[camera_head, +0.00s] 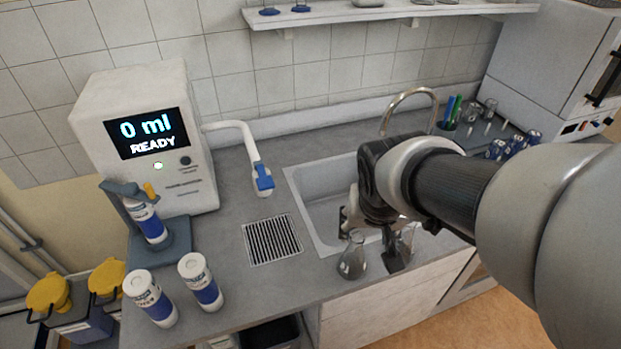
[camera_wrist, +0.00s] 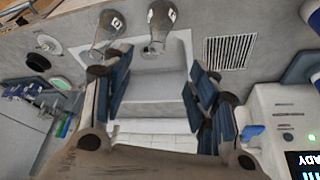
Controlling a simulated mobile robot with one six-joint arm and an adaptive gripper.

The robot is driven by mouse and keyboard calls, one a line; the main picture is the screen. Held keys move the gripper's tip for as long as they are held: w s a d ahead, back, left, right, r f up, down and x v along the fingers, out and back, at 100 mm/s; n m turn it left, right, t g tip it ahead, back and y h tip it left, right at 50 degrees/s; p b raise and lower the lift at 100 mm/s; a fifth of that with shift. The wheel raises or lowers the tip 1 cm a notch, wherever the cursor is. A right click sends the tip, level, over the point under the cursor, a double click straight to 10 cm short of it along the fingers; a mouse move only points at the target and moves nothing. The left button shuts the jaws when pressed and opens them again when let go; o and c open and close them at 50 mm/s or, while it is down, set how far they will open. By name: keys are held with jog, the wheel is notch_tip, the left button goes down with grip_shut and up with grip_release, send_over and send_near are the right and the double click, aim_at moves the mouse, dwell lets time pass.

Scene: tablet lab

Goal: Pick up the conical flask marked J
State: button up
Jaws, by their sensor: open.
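Two clear conical flasks stand on the counter by the sink's front edge. One flask (camera_head: 352,257) is in plain view in the head view, and it also shows at the top of the wrist view (camera_wrist: 159,24). The other flask (camera_head: 407,238) is partly hidden behind my gripper in the head view and stands to the left in the wrist view (camera_wrist: 107,35). Each has a small white label in the wrist view; I cannot read the letters. My gripper (camera_head: 370,238) is open and empty, its fingers (camera_wrist: 152,76) spread apart, with both flasks beyond the tips.
The sink (camera_head: 312,190) lies behind the flasks, with a curved tap (camera_head: 411,92). A drain grille (camera_head: 272,240) is left of it. A dispenser (camera_head: 135,90) reading 0 ml READY stands at the left, with white-and-blue bottles (camera_head: 200,281) in front. The counter between is clear.

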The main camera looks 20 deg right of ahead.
jog(key=w+d+f, duration=0.1)
jog(key=w, duration=0.1)
jog(key=b, duration=0.4)
send_near(357, 239)
notch_tip(357, 239, down, 2)
jog(key=shift+m, duration=0.4)
jog(key=shift+b+x, duration=1.15)
jog(key=shift+x, duration=1.9)
jog(key=shift+w+r, duration=0.1)
jog(key=shift+c, duration=0.6)
grip_shut()
